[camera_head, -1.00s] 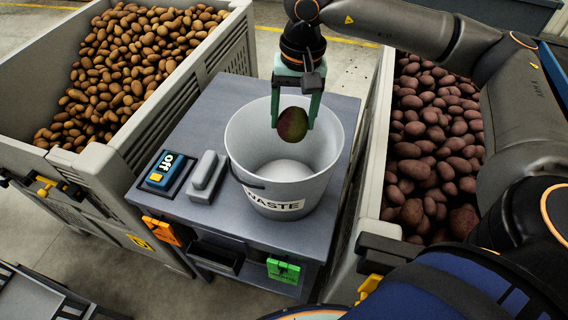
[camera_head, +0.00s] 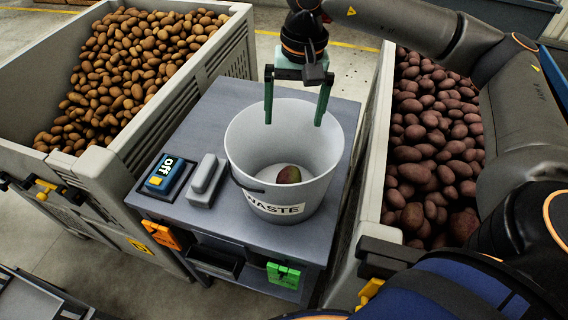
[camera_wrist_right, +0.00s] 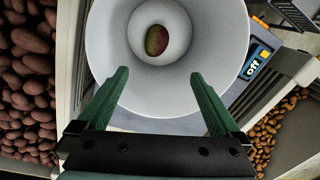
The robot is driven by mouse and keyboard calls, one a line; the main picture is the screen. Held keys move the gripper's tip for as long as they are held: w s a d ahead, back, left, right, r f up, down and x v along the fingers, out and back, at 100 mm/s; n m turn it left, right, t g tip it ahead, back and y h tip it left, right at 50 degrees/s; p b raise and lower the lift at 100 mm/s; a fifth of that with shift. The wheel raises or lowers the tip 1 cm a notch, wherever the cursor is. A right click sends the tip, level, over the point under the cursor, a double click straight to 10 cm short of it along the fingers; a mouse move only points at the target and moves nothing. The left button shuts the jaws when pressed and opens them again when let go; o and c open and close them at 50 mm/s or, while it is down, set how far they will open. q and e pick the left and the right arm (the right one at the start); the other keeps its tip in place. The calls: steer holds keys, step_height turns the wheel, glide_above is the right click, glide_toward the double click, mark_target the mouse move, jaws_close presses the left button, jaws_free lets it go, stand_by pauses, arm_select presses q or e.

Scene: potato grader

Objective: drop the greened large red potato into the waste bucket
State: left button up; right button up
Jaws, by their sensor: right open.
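The greened red potato (camera_head: 288,175) lies inside the white waste bucket (camera_head: 245,140), on its bottom. The right wrist view also shows the potato (camera_wrist_right: 157,40), part green and part red, within the bucket (camera_wrist_right: 110,40). The bucket stands upright on a grey table and carries a WASTE label. My right gripper (camera_head: 296,122) is open and empty above the bucket's opening. Its green fingers (camera_wrist_right: 160,95) are spread wide in the right wrist view. My left gripper is not in view.
A crate of brown potatoes (camera_head: 85,160) stands at the left, and a crate of red potatoes (camera_head: 371,190) at the right. A blue switch marked off (camera_head: 164,174) and a grey block (camera_head: 206,178) sit on the table (camera_head: 225,100) beside the bucket.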

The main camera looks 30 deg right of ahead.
step_height(320, 180, up, 10)
steer(key=shift+s+d+r, duration=0.2)
steer(key=shift+d+r, duration=0.05)
steer(key=shift+d, duration=0.1)
stand_by(0.4)
